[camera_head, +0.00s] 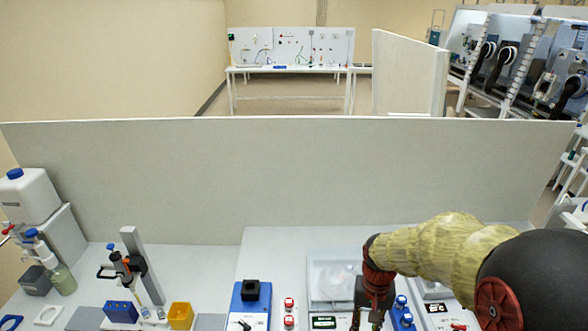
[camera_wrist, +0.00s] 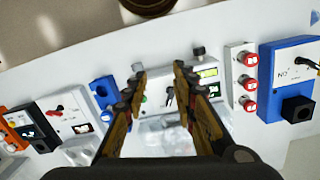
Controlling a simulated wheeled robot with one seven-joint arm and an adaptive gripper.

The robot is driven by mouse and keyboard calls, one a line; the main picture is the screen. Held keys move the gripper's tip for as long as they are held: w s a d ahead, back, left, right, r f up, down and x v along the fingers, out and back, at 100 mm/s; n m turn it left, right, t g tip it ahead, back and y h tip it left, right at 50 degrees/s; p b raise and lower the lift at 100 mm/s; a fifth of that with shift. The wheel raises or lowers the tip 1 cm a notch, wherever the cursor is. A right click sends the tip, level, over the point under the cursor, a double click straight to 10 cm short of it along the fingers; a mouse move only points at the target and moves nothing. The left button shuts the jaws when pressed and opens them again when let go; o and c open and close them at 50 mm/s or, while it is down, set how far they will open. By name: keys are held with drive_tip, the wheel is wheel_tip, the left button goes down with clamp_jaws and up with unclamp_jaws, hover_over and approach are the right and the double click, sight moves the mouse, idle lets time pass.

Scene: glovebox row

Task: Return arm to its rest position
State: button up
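My arm, in a yellowish sleeve, reaches in from the right of the head view. My gripper (camera_head: 374,292) points down at the right part of the bench, beside a white device with a glass-like top (camera_head: 331,278). In the wrist view my gripper (camera_wrist: 158,77) shows two fingers spread apart with a clear gap and nothing held between them. Beyond the gap is a white instrument (camera_wrist: 165,100) with a lit green display. I cannot tell the exact height of the fingertips above the bench.
A blue box (camera_head: 250,305) and red-button modules (camera_head: 289,305) stand left of the gripper. Further left are a pipette stand (camera_head: 138,262), a yellow container (camera_head: 181,315) and a white canister (camera_head: 27,195). A grey partition (camera_head: 290,175) runs behind the bench.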

drive_tip(key=s+r+n+t+b, duration=0.2)
drive_tip(key=s+r+t+b, duration=0.4)
drive_tip(key=s+b, duration=0.7)
drive_tip(key=v, duration=0.3)
drive_tip(key=shift+s, duration=0.25)
drive_tip(key=shift+r, duration=0.1)
